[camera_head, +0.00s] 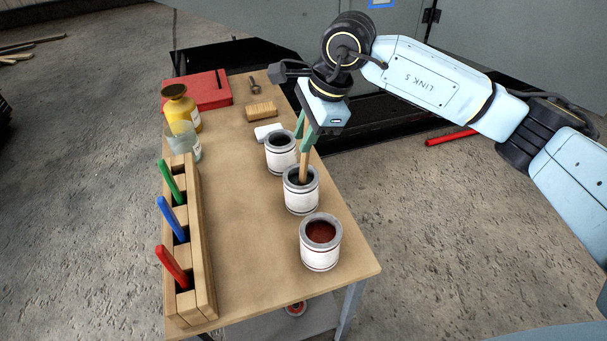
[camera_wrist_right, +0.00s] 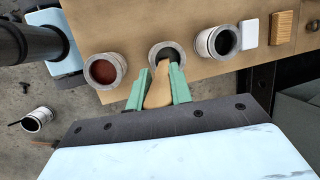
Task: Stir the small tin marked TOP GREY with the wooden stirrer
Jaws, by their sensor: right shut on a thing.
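My right gripper (camera_head: 305,142) has green fingers and is shut on the wooden stirrer (camera_head: 304,168). It is above the middle one of three white tins in a row on the table. The stirrer's lower end is inside this middle tin (camera_head: 301,199), which has dark contents; how deep it reaches is hidden. In the right wrist view, the fingers (camera_wrist_right: 158,85) clasp the wide end of the stirrer (camera_wrist_right: 157,92) over the middle tin (camera_wrist_right: 154,52). The far tin (camera_head: 281,160) also looks dark inside. The near tin (camera_head: 320,252) holds red-brown paint. I cannot read any TOP GREY marking. My left gripper is not in view.
A wooden rack (camera_head: 203,240) with green, blue and red handles lines the left table edge. A glass jar (camera_head: 190,146), yellow bottle (camera_head: 183,112), red box (camera_head: 210,92), brush (camera_head: 261,111) and white block (camera_head: 266,132) stand farther back. The table middle is clear.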

